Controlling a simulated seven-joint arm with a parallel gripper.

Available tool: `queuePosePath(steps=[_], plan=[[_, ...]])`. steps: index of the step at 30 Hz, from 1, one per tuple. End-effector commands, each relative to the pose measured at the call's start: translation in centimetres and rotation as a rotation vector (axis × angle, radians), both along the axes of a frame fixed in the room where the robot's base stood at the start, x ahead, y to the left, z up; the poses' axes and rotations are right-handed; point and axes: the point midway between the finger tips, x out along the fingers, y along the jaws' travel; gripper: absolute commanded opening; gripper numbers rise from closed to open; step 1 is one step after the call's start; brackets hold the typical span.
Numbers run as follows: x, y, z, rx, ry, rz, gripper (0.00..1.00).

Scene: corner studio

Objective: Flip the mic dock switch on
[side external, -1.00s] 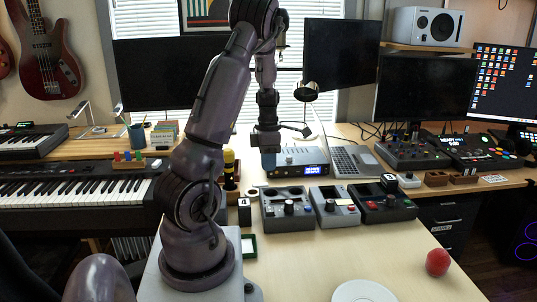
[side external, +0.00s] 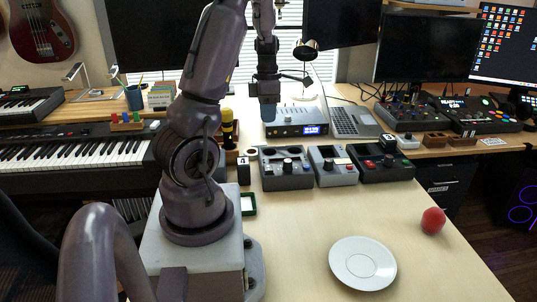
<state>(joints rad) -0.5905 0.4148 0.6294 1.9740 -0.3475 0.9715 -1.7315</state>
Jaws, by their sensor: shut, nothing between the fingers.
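My gripper (side external: 268,112) points down with bluish tips, shut and empty. It is above and behind the left box in the picture, close to the left end of a grey audio unit (side external: 300,118), apart from the boxes.
A black block marked 4 (side external: 243,171) and a green-edged tray (side external: 248,204) are left of the boxes. A yellow-and-black object (side external: 228,128) stands behind. A white plate (side external: 362,264) and red ball (side external: 433,221) lie in front.

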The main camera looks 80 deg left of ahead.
Motion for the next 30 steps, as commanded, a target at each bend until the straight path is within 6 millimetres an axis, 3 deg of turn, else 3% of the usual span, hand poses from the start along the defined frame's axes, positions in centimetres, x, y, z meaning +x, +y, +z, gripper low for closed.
queuePosePath(steps=[8,21,30], plan=[[0.0,-0.1,-1.1,-0.003,0.003,0.000,0.00],[-0.2,-1.3,-9.8,-0.006,0.004,0.002,0.00],[0.0,-1.6,-13.5,0.000,0.001,0.000,0.00]])
